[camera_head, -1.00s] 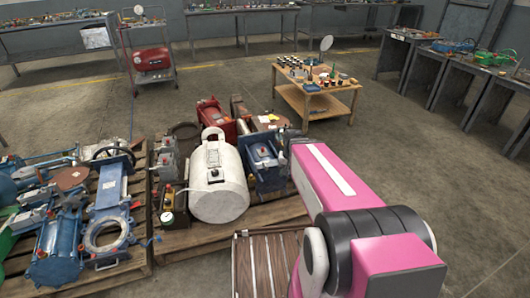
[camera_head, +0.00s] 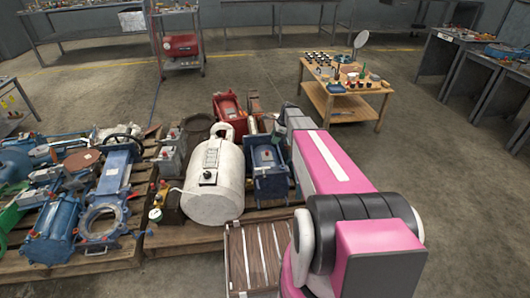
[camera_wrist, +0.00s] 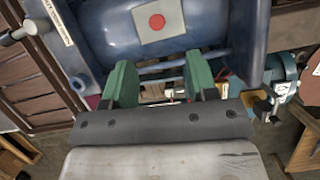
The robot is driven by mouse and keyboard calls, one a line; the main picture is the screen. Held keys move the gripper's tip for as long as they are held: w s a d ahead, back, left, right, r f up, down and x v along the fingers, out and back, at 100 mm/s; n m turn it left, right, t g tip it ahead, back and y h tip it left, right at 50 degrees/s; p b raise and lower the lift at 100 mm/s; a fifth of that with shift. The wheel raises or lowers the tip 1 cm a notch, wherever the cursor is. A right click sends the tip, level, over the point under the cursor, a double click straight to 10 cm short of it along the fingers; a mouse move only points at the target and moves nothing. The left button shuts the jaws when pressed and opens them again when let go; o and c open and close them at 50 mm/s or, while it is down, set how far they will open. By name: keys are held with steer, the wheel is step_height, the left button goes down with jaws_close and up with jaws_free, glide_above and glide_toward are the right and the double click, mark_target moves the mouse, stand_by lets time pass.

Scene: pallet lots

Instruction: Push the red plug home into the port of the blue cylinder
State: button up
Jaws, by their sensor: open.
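The blue cylinder (camera_wrist: 205,25) fills the top of the wrist view. A pale square plate on it carries a red round plug (camera_wrist: 157,21). I cannot tell how deep the plug sits in its port. My gripper (camera_wrist: 160,82) is open, its two green fingers apart and nothing seen held between them. The fingertips are at the cylinder's lower edge in the picture, below the plug; contact cannot be told. In the head view a blue machine (camera_head: 268,165), likely the same cylinder, stands on the pallet beside my arm. My gripper is hidden there.
A white tank (camera_head: 214,185) stands left of the blue machine. A red machine (camera_head: 228,108) is behind it. Another pallet to the left holds blue valves (camera_head: 105,195). A wooden table (camera_head: 345,103) with small items stands behind; open floor lies to the right.

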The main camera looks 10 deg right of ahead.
stand_by(0.3)
glide_above(267, 151)
steer(key=d, duration=0.2)
step_height(267, 151, down, 4)
steer(key=shift+w+d+f, duration=0.15)
steer(key=shift+f, duration=0.45)
steer(key=shift+x, duration=2.65)
steer(key=shift+s+a+r, duration=0.1)
steer(key=shift+s+a, duration=0.1)
steer(key=shift+s, duration=0.05)
steer(key=c, duration=1)
